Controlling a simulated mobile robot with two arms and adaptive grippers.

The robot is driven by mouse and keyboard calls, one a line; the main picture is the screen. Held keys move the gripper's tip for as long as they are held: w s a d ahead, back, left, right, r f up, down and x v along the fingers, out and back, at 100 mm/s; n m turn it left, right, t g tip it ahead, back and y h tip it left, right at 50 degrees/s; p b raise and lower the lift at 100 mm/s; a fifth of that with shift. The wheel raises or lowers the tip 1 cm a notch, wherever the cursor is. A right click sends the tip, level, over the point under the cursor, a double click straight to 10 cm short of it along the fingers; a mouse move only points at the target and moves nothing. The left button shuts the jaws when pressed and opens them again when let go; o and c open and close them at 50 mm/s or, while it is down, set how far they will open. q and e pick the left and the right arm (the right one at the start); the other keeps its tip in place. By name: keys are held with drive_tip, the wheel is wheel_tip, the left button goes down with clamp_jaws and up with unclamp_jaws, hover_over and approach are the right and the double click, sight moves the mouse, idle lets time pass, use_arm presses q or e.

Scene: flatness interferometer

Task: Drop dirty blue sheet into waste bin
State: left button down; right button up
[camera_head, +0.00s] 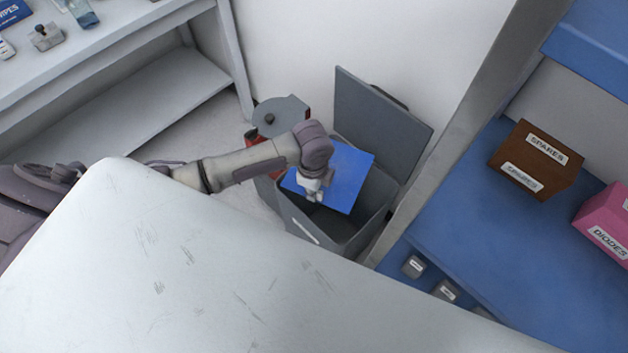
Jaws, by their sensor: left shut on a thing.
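The blue sheet (350,176) is flat and hangs over the open mouth of the grey waste bin (352,234). The bin's lid (378,122) is raised and stands behind it. My left gripper (315,196) is shut on the sheet near its left part, above the bin opening. My wrist hides part of the sheet. I cannot see dirt on the sheet at this size. My right gripper is not in view.
A second round-lidded bin (280,115) with red parts stands left of the waste bin. A white scuffed surface (200,270) fills the foreground. Blue shelving on the right holds a brown SPARES box (535,160) and a pink DIODES box (606,222). A grey bench (110,55) is at upper left.

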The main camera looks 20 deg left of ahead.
use_arm(q)
drive_tip(key=m, duration=0.1)
drive_tip(key=w+f+m, duration=0.1)
drive_tip(key=shift+w+a+m, duration=0.15)
drive_tip(key=shift+a+m, duration=0.1)
drive_tip(key=shift+m, duration=0.15)
drive_tip(key=shift+w+a+f+m, duration=0.15)
drive_tip(key=shift+w+f+m, duration=0.15)
drive_tip(key=shift+m, duration=0.2)
drive_tip(key=shift+s+f+b, duration=0.1)
drive_tip(key=shift+f+b, duration=0.65)
drive_tip(key=shift+f, duration=0.05)
wheel_tip(320, 180, down, 9)
drive_tip(key=b, duration=0.7)
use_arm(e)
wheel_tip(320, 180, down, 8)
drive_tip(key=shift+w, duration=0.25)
use_arm(q)
drive_tip(key=shift+r, duration=0.15)
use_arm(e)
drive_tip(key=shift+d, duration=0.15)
use_arm(q)
drive_tip(key=c, duration=1.1)
unclamp_jaws()
